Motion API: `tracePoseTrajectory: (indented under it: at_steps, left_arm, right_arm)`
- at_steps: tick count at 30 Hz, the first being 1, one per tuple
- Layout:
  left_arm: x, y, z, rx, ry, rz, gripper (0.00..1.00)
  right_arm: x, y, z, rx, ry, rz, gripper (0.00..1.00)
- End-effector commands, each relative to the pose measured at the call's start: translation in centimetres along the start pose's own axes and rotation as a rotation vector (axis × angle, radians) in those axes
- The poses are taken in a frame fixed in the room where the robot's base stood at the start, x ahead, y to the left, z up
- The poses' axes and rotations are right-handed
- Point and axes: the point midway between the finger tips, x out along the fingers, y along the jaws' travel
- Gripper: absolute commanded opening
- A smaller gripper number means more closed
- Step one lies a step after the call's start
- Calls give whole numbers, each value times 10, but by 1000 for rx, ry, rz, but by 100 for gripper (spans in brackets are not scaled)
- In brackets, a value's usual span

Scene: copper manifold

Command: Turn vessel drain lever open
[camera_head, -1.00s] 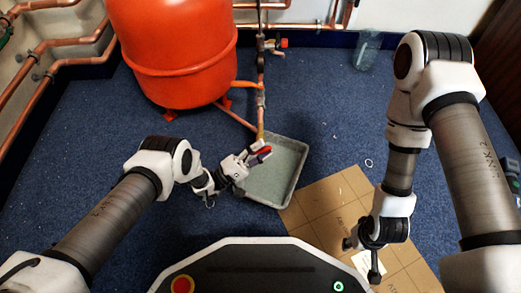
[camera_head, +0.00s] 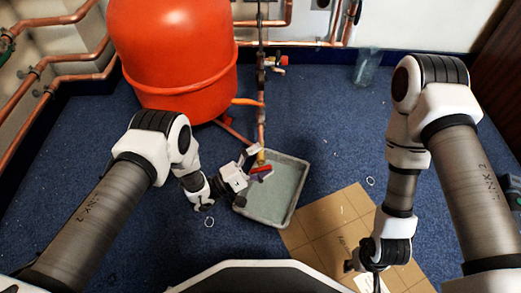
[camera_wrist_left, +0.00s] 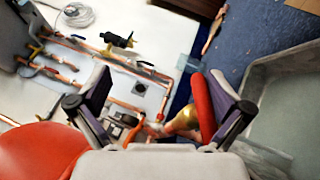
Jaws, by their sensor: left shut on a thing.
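The drain lever (camera_head: 261,170) is red and sits at the foot of a vertical copper pipe, above a grey tray. It also shows in the left wrist view (camera_wrist_left: 203,108), against the inner side of the right-hand finger, with a brass valve body (camera_wrist_left: 184,122) beside it. My left gripper (camera_head: 257,166) is at the lever and shut on it. The far finger's contact is hard to make out. The orange-red vessel (camera_head: 175,50) stands to the upper left. My right gripper (camera_head: 360,268) is low at the right, away from the valve, its jaws unclear.
The grey tray (camera_head: 288,198) lies on the blue carpet under the valve. A brown cardboard sheet (camera_head: 325,222) lies right of it. A clear container (camera_head: 367,66) stands by the back wall. Copper pipes run along the walls. Carpet right of the tray is mostly clear.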

Motion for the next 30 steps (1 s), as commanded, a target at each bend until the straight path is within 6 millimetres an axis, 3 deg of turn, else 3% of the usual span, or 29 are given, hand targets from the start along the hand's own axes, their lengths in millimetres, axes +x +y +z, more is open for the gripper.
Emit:
tracePoseTrajectory:
  at_steps: [1,9,14,22,24,30]
  left_arm:
    - [6,10,2,3,-13,8,72]
    - [-11,7,1,0,-10,6,71]
    - [-27,4,-1,-1,-4,5,60]
    - [-51,0,-5,2,4,5,52]
    - [-56,0,-5,5,4,7,39]
    - [-73,-7,-6,4,5,3,39]
  right_arm:
    - [-6,0,0,0,0,0,40]
    - [-7,0,0,0,0,0,40]
    - [-8,0,0,0,0,0,40]
    - [-8,0,0,0,0,0,40]
    - [-8,0,0,0,0,0,40]
    - [-7,0,0,0,0,0,40]
